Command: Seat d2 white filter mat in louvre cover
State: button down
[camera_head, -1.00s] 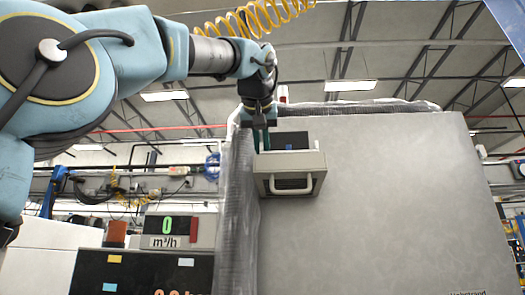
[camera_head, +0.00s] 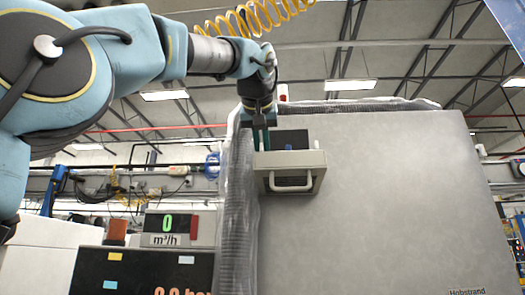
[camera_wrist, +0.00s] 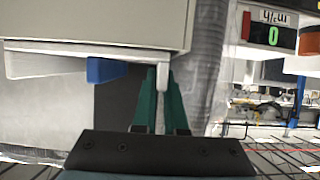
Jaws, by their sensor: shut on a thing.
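The louvre cover (camera_head: 268,184) looks like a grey box with a pale handle, on the upper left of a large grey cabinet. It also fills the upper left of the wrist view (camera_wrist: 100,20). My gripper (camera_head: 262,147) points down at the cover's upper left corner. A blue tab (camera_head: 288,147) shows above the cover's rim, also in the wrist view (camera_wrist: 106,70).
A dark panel or opening (camera_head: 291,137) lies behind the cover's top edge. The cabinet face (camera_head: 400,200) is clear to the right. Clear wrapping (camera_head: 238,220) runs down the cabinet's left edge. A display (camera_head: 167,224) stands at lower left.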

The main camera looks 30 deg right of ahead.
jog(key=shift+f+b, duration=0.6)
jog(key=shift+f, duration=0.1)
jog(key=c, duration=0.9)
grip_release()
jog(key=shift+a, duration=0.1)
jog(key=v, duration=1.1)
jog(key=shift+s+d+b, duration=0.15)
jog(key=shift+d+b, duration=0.05)
jog(key=shift+b, duration=0.1)
jog(key=shift+f, duration=0.1)
